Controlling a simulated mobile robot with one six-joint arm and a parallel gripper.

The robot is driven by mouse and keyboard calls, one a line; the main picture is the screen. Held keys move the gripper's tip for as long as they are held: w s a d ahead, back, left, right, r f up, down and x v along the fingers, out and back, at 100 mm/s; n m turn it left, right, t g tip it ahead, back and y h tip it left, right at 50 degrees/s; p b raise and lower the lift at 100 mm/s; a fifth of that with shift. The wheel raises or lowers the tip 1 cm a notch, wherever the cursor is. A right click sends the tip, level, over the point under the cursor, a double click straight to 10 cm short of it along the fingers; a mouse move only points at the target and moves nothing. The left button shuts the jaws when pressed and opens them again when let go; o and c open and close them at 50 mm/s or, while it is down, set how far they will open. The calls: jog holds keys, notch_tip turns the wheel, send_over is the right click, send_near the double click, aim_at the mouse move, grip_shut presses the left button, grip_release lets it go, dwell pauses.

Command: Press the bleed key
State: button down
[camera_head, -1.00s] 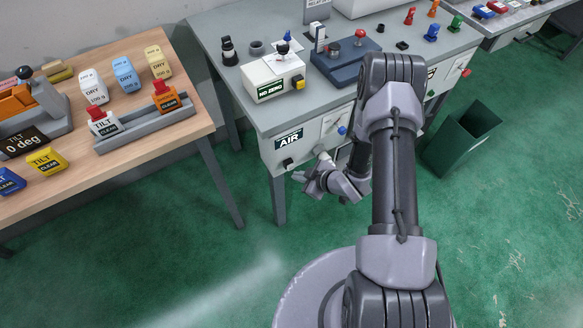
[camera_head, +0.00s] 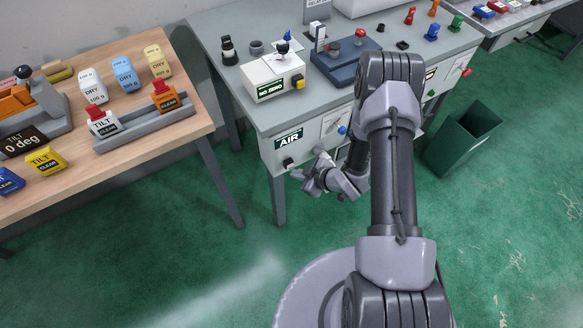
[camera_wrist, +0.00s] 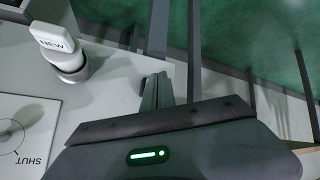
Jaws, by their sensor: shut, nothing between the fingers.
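The grey bench's front carries a panel with a green AIR sign (camera_head: 289,138), a black knob (camera_head: 288,162) below it and a blue knob (camera_head: 342,130) to its right. No label reading "bleed" is legible, so I cannot tell which part is the bleed key. My gripper (camera_head: 305,179) is low in front of this panel, below and right of the black knob. In the wrist view my shut, empty gripper (camera_wrist: 157,88) points along a pale panel surface. A white key-like piece (camera_wrist: 52,38) with letters like NEW stands left of the fingers, apart from them.
A dial plate marked SHUT (camera_wrist: 22,135) lies at the wrist view's left. The wooden table (camera_head: 190,130) is to the left, a green bin (camera_head: 462,140) to the right.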

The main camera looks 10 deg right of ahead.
jog(key=shift+w+a, duration=0.15)
jog(key=shift+w, duration=0.35)
dwell(0.4)
jog(key=shift+s, duration=0.1)
jog(key=shift+s+d, duration=0.3)
jog(key=shift+s, duration=0.5)
jog(key=shift+s+d, duration=0.25)
jog(key=shift+s, duration=0.55)
jog(key=shift+s+d, duration=0.25)
jog(key=shift+s, duration=0.55)
jog(key=shift+s+d, duration=0.25)
jog(key=shift+s, duration=0.55)
